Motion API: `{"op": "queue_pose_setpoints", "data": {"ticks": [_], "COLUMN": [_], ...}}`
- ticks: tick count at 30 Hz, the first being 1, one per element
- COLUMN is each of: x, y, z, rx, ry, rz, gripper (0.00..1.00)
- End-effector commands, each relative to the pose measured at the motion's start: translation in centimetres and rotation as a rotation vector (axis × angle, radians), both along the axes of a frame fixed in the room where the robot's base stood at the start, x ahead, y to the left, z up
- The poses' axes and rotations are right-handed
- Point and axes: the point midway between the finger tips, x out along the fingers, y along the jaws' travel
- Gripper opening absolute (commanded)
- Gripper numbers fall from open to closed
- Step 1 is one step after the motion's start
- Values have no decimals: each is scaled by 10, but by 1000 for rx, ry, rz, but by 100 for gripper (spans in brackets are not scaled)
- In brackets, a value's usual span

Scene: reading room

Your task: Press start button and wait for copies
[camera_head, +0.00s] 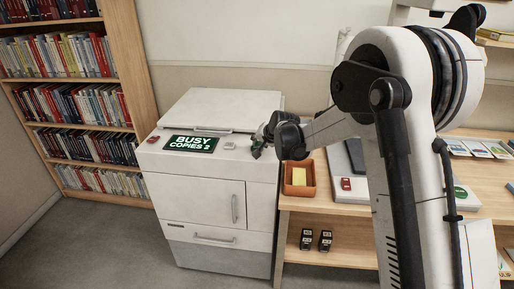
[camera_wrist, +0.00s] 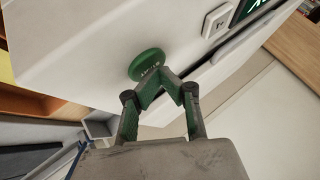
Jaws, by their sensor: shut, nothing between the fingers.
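The white copier (camera_head: 215,170) stands against the wall with its lid down. Its dark display (camera_head: 190,144) reads "BUSY COPIES 2" in pale green letters. In the wrist view, the round green start button (camera_wrist: 149,64) is on the copier's top panel. My gripper (camera_head: 257,150) is shut and empty at the right end of that panel. In the wrist view its green fingertips (camera_wrist: 166,80) meet at the button's edge; I cannot tell whether they touch it. In the head view the gripper hides the button. A small square button (camera_head: 229,146) sits between display and gripper.
A red button (camera_head: 153,139) is at the panel's left end. A wooden desk (camera_head: 318,203) stands right of the copier, with an orange tray (camera_head: 299,190) holding a yellow item. A bookcase (camera_head: 75,95) stands left; the floor in front is clear.

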Motion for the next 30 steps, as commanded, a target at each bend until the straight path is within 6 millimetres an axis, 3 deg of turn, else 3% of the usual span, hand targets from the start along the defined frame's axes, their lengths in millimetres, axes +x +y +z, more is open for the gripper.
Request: {"op": "queue_pose_setpoints", "data": {"ticks": [30], "x": [0], "y": [0], "z": [20], "rx": [0], "ry": [0], "rz": [0], "gripper": [0]}}
